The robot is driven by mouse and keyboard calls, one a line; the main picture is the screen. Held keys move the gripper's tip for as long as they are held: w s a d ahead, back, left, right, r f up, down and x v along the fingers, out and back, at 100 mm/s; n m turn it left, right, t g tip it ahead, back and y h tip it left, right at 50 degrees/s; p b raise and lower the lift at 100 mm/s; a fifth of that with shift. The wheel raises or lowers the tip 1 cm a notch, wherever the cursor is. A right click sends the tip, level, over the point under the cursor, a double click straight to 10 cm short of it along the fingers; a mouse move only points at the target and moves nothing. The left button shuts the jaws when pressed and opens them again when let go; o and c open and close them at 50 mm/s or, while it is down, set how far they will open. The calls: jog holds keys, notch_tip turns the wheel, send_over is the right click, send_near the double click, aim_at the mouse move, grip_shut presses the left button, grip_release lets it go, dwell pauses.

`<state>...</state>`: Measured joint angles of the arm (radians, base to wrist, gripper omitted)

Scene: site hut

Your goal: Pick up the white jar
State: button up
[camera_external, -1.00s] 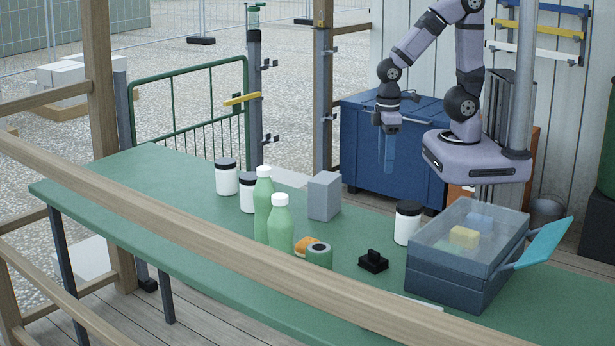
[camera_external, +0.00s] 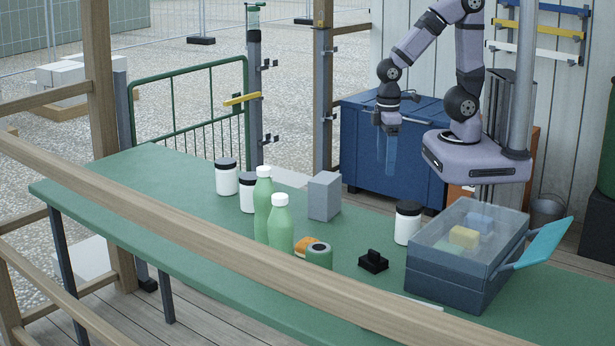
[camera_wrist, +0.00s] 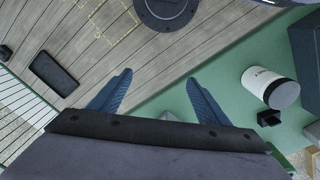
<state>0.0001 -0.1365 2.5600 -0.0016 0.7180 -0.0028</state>
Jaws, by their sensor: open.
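Three white jars with black lids stand upright on the green table: one at the left (camera_external: 226,180), one just right of it (camera_external: 247,199), partly hidden by a green bottle, and one at the right (camera_external: 407,227) beside the blue-grey box. I cannot tell which one is meant. One white jar with dark print also shows at the right of the wrist view (camera_wrist: 264,86). My gripper (camera_external: 387,160) hangs with its blue fingers pointing down, behind and above the table, apart from every jar. In the wrist view my gripper (camera_wrist: 157,90) has its fingers wide apart with nothing between them.
The clear-lidded box (camera_external: 455,280) holds coloured blocks. A wooden rail (camera_external: 200,230) crosses in front. The table's left end is clear.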

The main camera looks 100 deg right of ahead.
jog(key=shift+r, duration=0.15)
notch_tip(320, 180, up, 5)
jog(key=n+p, duration=0.1)
jog(key=n, duration=0.3)
send_over(408, 219)
jog(key=d, duration=0.4)
jog(key=shift+s+a, duration=0.1)
jog(key=shift+a, duration=0.15)
jog(key=f, duration=0.4)
jog(key=shift+s+a, duration=0.2)
jog(key=shift+a, duration=0.15)
jog(key=shift+s+f+p, duration=0.1)
jog(key=shift+f+p, duration=0.7)
jog(key=shift+f, duration=3.5)
jog(key=shift+c, duration=0.7)
jog(key=c, duration=1.2)
